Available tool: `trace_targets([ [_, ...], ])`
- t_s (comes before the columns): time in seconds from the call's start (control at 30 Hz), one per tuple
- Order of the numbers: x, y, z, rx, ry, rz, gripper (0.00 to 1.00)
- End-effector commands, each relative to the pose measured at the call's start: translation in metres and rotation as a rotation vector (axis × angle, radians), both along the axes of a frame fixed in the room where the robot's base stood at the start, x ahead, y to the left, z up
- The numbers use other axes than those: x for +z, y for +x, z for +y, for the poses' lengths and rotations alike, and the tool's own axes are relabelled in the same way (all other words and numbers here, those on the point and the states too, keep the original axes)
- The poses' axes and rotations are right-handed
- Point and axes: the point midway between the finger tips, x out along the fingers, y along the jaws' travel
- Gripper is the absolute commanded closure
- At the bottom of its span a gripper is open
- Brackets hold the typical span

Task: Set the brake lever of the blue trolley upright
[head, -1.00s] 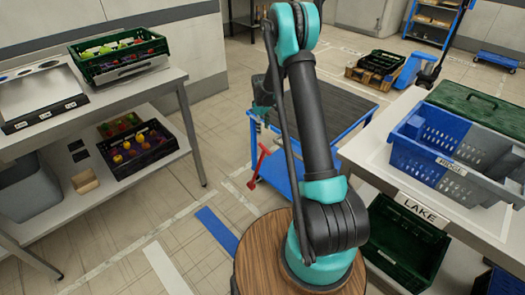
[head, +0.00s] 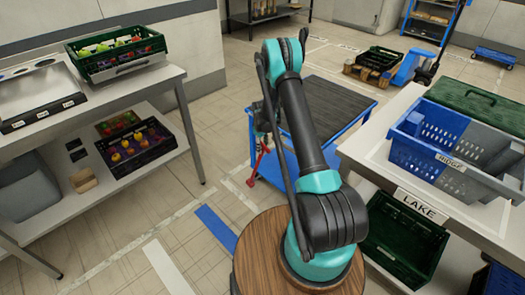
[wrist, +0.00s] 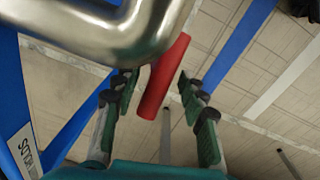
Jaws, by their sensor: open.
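The blue trolley (head: 291,156) stands on the floor behind my base, with a dark ribbed top. Its red brake lever (head: 256,166) is at its left side and leans at a slant. My gripper (head: 263,141) is at the lever's upper end, partly hidden by my arm. In the wrist view the red lever (wrist: 163,78) shows between the two open fingers of my gripper (wrist: 163,102), with gaps on both sides. I cannot tell how deep between the fingers it sits. Blue trolley parts (wrist: 12,85) show at left.
A thick bent metal tube (wrist: 100,30) passes very close to the wrist camera, above the fingers. A table with a blue crate (head: 408,147) is at right. A shelf table (head: 185,75) with crates is at left. Clear floor lies left of the trolley.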

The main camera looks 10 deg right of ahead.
Motion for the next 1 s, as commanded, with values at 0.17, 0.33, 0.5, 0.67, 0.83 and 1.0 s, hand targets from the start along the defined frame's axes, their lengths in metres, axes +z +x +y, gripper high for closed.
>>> trace_targets([
  [0.17,-0.020,0.001,-0.001,0.000,0.000,0.000,0.58],
  [0.33,-0.027,0.001,-0.001,0.000,0.000,0.000,0.58],
  [0.5,-0.027,0.001,-0.001,0.000,0.000,0.000,0.58],
  [0.67,-0.027,0.001,-0.001,0.000,0.000,0.000,0.68],
  [0.83,-0.027,0.001,-0.001,0.000,0.000,0.000,0.89],
  [1.0,-0.027,0.001,-0.001,0.000,0.000,0.000,1.00],
])
